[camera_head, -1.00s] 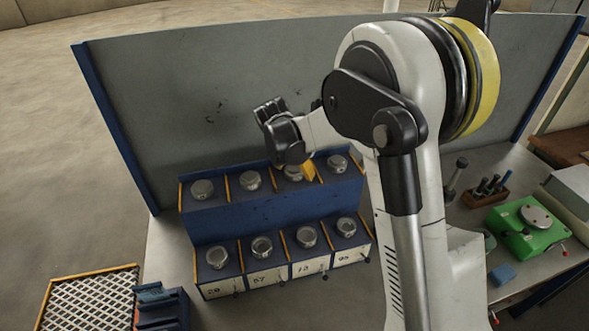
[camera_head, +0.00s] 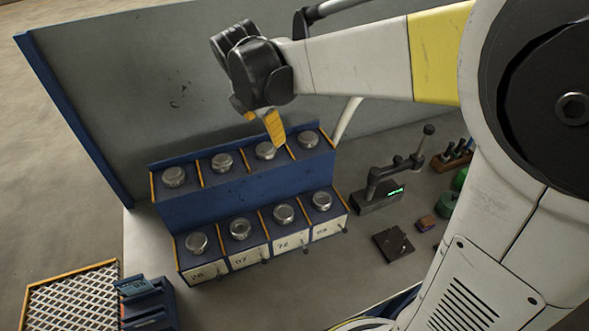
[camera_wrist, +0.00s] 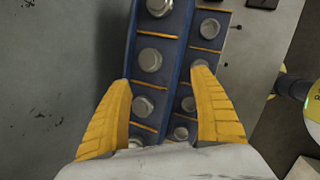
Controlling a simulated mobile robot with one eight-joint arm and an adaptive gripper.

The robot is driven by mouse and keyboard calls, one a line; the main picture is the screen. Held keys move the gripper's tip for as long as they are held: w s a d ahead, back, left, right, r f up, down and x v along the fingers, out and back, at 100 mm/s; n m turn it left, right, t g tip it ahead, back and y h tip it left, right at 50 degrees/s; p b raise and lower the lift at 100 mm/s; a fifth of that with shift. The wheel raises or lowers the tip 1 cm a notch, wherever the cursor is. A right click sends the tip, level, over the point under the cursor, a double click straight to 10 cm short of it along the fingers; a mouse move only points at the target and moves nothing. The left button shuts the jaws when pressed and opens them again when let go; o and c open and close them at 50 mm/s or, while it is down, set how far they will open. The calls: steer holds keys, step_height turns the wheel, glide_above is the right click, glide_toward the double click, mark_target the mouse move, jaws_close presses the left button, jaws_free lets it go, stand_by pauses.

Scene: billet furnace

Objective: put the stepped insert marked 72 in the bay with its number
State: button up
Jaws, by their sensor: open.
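A blue two-tier rack (camera_head: 245,196) stands on the bench. Its front row has white number labels; the third from the left seems to read 72 (camera_head: 290,243). A round metal piece (camera_head: 284,214) sits in that bay. Round metal pieces also sit in the upper row, such as one in its third bay (camera_head: 265,151). I see no number on any piece, so I cannot tell which is the insert marked 72. My gripper (camera_head: 261,124) is open and empty above the upper row. In the wrist view, its yellow fingers (camera_wrist: 165,88) are spread above the rack (camera_wrist: 175,62).
A grey panel (camera_head: 190,85) rises behind the rack. Right of the rack are a black stand with a green display (camera_head: 378,200) and a dark plate (camera_head: 393,244). A mesh tray (camera_head: 68,300) and a small blue holder (camera_head: 148,305) are at the lower left.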

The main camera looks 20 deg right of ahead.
steer(key=s+d+m+t+y, duration=0.2)
steer(key=s+m+t, duration=0.1)
steer(key=s+m, duration=1.8)
steer(key=shift+s+f+m+y, duration=0.3)
steer(key=shift+s+m, duration=0.05)
steer(key=shift+m, duration=0.15)
